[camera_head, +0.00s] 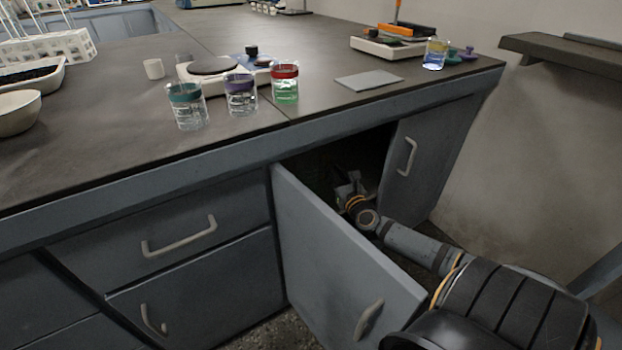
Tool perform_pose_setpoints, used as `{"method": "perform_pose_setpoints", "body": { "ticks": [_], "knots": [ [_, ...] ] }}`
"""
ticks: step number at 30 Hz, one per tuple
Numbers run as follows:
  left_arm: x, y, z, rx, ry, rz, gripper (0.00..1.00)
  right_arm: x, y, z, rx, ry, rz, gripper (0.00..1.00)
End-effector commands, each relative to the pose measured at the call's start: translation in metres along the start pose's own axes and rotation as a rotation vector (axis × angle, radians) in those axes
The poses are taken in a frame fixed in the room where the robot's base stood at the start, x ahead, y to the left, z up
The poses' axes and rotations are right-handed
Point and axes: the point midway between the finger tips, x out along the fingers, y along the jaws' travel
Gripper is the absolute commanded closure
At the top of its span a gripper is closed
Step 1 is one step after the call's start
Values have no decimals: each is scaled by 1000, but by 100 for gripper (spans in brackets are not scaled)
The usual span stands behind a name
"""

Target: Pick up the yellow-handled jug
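I cannot make out a yellow-handled jug anywhere in the head view. My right arm reaches in from the lower right, and my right gripper (349,187) is at the dark opening of the cupboard under the bench. The gripper is small and in shadow there, so I cannot see whether its fingers are open, shut or holding something. The inside of the cupboard is too dark to read. The cupboard door (335,262) stands open to the left of my arm. My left gripper is out of view.
A grey flat plate (369,80) lies near the edge. The closed right door (425,150) borders the opening.

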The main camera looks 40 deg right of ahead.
Motion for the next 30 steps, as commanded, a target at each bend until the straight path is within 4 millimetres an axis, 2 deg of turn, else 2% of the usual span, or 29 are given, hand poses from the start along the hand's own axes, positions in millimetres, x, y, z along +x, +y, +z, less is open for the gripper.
{"method": "perform_pose_setpoints", "body": {
  "ticks": [8,12,17,24,25,30],
  "knots": [
    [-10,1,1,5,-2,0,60,14,0,-4,1,0,1,78],
    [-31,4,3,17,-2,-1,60,39,-3,-12,3,-4,-1,78],
    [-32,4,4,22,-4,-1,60,58,-3,-7,2,-1,-1,78],
    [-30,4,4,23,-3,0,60,61,-3,-6,-1,1,2,78],
    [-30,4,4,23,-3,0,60,61,-3,-6,-1,1,2,79],
    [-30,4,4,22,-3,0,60,60,-3,-6,-1,1,2,100]
  ]
}}
